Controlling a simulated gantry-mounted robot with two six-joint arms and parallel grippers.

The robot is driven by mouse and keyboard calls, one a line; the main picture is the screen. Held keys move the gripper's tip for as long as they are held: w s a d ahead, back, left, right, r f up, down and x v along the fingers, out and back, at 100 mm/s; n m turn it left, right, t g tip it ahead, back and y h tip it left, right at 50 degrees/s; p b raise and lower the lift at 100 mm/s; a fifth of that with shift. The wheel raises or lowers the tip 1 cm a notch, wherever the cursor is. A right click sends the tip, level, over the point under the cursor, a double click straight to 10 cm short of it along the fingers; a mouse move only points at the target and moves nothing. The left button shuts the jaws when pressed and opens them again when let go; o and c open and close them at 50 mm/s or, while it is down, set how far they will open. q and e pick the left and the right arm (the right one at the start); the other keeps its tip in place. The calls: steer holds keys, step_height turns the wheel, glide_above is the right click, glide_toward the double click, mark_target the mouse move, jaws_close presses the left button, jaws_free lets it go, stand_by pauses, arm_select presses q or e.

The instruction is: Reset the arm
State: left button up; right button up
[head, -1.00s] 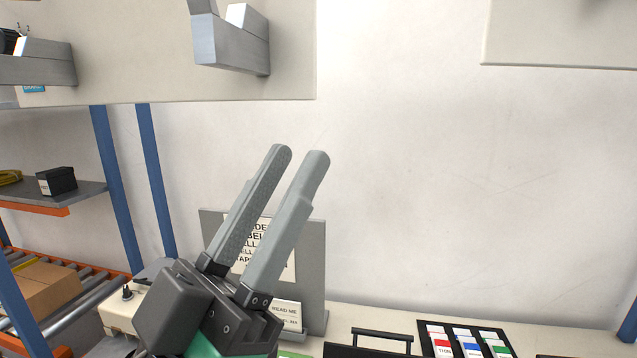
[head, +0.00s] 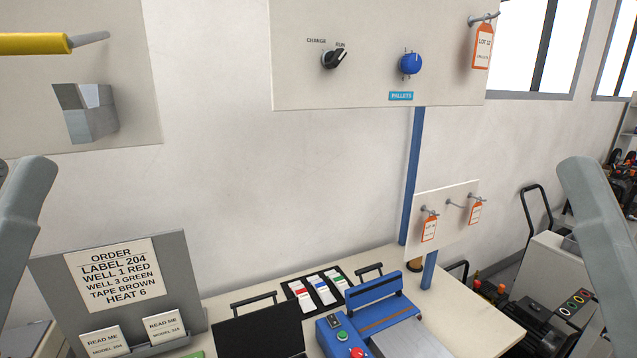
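Part of my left gripper (head: 25,205) stands at the left edge, with one grey finger plain and only a sliver of the other. Part of my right gripper (head: 597,230) stands at the right edge, with one grey finger plain. Neither finger touches anything that I can see, and both gaps are cut off or hidden. No arm other than my own is clearly identifiable. A blue machine (head: 372,297) with a hinged-looking blue top part stands on the bench, with a control box (head: 340,338) bearing green and red buttons. Its lower part is cut off.
A wall panel holds a CHANGE/RUN knob (head: 334,58), a blue PALLETS knob (head: 410,63) and a hanging tag (head: 482,46). An order board (head: 118,280) stands at lower left. A black handled case (head: 258,328) and a colored-label tray (head: 318,291) lie on the bench (head: 470,325).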

step_height(320, 180, up, 24)
steer(key=p, duration=2.2)
steer(key=shift+r, duration=0.15)
